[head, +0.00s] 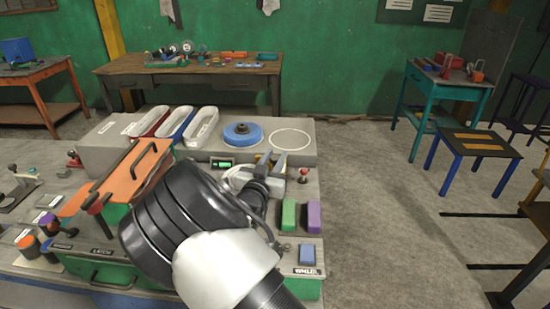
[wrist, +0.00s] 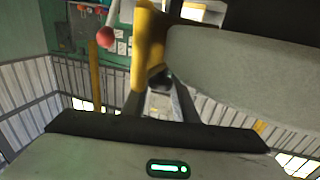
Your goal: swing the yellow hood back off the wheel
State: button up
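My gripper (head: 264,178) is over the bench, near a yellow part (head: 262,159) that is mostly hidden behind it. In the wrist view a yellow upright piece (wrist: 149,45), likely part of the hood, stands just beyond my fingers (wrist: 160,90), beside a large grey rounded slab (wrist: 240,82). The fingers are apart, with a dark bit between or behind their tips; I cannot tell whether they grip it. A blue disc with a dark hub (head: 242,132) lies flat on the grey bench top; I cannot tell whether it is the wheel.
A red-knobbed lever (head: 303,175) stands right of my gripper; its red ball probably shows in the wrist view (wrist: 105,37). Green (head: 288,214) and purple (head: 313,216) blocks lie nearer. An orange lid with a handle (head: 118,178) is left of my arm.

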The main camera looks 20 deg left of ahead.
jog(key=shift+w+a+f+n+y+b, duration=0.15)
jog(key=shift+w+n+y+b, duration=0.2)
jog(key=shift+y+b, duration=0.35)
grip_shut()
jog(key=shift+w+a+n+y+b, duration=0.35)
jog(key=shift+n+y+b, duration=0.3)
jog(key=shift+y+b, duration=0.35)
jog(key=shift+w+a+r+n+g+y+b, duration=0.2)
jog(key=shift+a+n+g+y+b, duration=0.25)
jog(key=shift+n+y+b, duration=0.35)
jog(key=o, duration=1.1)
grip_release()
jog(key=shift+o, duration=0.2)
notch_tip(320, 180, up, 10)
